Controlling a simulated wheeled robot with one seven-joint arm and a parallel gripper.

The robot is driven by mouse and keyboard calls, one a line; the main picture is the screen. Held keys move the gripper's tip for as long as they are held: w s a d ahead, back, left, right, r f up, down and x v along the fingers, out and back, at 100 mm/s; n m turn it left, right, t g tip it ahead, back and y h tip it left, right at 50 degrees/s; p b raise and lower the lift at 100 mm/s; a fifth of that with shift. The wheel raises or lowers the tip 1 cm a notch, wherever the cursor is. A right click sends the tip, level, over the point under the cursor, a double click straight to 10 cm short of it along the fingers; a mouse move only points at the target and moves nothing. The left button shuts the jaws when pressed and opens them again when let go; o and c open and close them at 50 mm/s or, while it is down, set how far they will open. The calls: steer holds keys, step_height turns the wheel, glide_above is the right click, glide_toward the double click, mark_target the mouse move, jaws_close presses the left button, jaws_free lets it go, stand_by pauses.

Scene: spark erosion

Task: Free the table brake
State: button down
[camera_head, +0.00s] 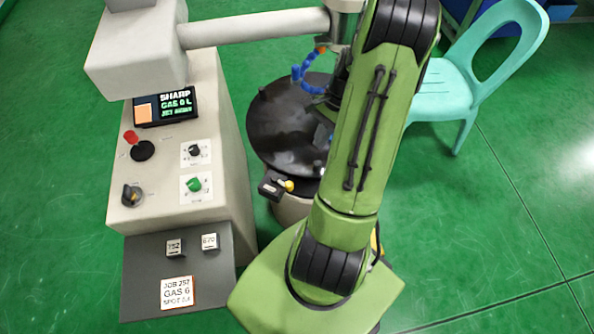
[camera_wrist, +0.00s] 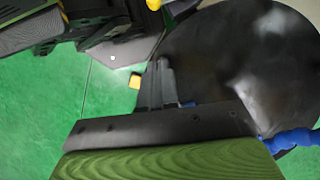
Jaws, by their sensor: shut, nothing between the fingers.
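In the head view, the round dark table (camera_head: 285,135) stands in the middle, partly hidden by my arm. A black block (camera_head: 270,187) with a yellow knob (camera_head: 288,185) sits at its near left rim and looks like the table brake. My gripper is mostly hidden behind my arm in the head view. In the wrist view, the fingers of my gripper (camera_wrist: 159,75) are shut and empty, at the left rim of the round table (camera_wrist: 240,60). A small yellow piece (camera_wrist: 134,81) shows beside the fingers; I cannot tell what it belongs to.
The beige machine console (camera_head: 180,160) stands left, with a screen (camera_head: 165,107), a red-topped lever (camera_head: 140,146) and knobs. A grey shelf (camera_head: 140,270) holds two small tags. Blue hose (camera_head: 308,70) hangs over the table. A turquoise chair (camera_head: 450,85) stands right.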

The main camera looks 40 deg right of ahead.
steer(key=b, duration=0.3)
glide_toward(282, 182)
steer(key=s+d+f, duration=0.2)
steer(key=f, duration=0.1)
steer(key=s+d+f, duration=0.1)
steer(key=shift+s+d+f, duration=0.1)
steer(key=shift+d+f, duration=0.25)
steer(key=shift+d, duration=0.05)
steer(key=a, duration=0.4)
steer(key=shift+r, duration=0.2)
